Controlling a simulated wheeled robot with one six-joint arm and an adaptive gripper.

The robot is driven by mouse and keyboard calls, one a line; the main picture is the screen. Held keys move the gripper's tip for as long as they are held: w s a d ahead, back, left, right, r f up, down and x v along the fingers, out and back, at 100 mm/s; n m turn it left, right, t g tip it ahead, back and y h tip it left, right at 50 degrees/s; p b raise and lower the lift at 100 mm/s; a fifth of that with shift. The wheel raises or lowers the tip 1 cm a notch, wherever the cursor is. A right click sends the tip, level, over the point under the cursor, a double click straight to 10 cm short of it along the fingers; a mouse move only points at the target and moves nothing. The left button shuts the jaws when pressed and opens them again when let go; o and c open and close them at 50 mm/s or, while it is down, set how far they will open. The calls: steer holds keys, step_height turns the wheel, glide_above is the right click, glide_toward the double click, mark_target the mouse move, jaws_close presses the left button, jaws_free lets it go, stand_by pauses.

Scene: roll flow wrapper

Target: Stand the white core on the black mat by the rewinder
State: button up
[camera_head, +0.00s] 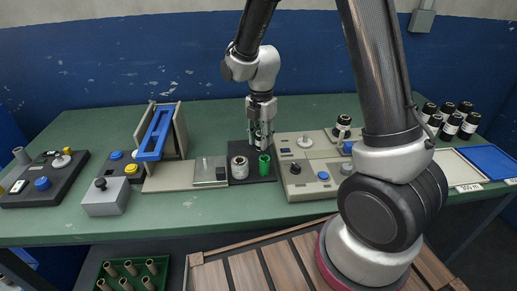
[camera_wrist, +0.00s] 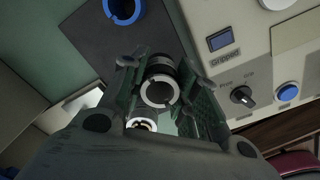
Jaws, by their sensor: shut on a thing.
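My gripper (camera_head: 260,138) points down above the black mat (camera_head: 240,181), left of the rewinder (camera_head: 310,187). In the wrist view my gripper (camera_wrist: 163,75) is shut on the white core (camera_wrist: 158,92), which shows a white ring end and a dark side between the fingers. The fingers mostly hide it in the head view, and I cannot tell its gap to the mat. A white-topped cylinder (camera_head: 239,168) and a green core (camera_head: 264,165) stand on the mat below my gripper. A blue ring (camera_wrist: 122,10) shows on the mat in the wrist view.
A blue-framed unit (camera_head: 155,133) and a grey box (camera_head: 106,197) stand to the left. Black-and-white jars (camera_head: 451,124) and a blue tray (camera_head: 490,160) are at the right. A green crate (camera_head: 133,272) with brown cores is below the table. Green tabletop is free behind the machines.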

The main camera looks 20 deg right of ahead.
steer(key=shift+f, duration=1.95)
steer(key=o, duration=0.9)
steer(key=shift+f, duration=0.1)
step_height(320, 180, up, 12)
steer(key=shift+d+r, duration=0.1)
steer(key=shift+r, duration=0.15)
steer(key=s+d+r+m+t, duration=0.1)
steer(key=s+d+r+m, duration=0.3)
steer(key=s+m, duration=0.3)
steer(key=s+d+r+m+t, duration=0.1)
steer(key=s+d+r+m, duration=0.4)
steer(key=s+m, duration=0.3)
steer(key=s+d+r+m+t, duration=0.2)
steer(key=s+d+r+m, duration=0.2)
steer(key=s+m, duration=0.4)
steer(key=shift+d+r+m, duration=0.25)
steer(key=shift+r+m, duration=0.4)
steer(key=shift+m, duration=0.25)
steer(key=shift+w, duration=0.1)
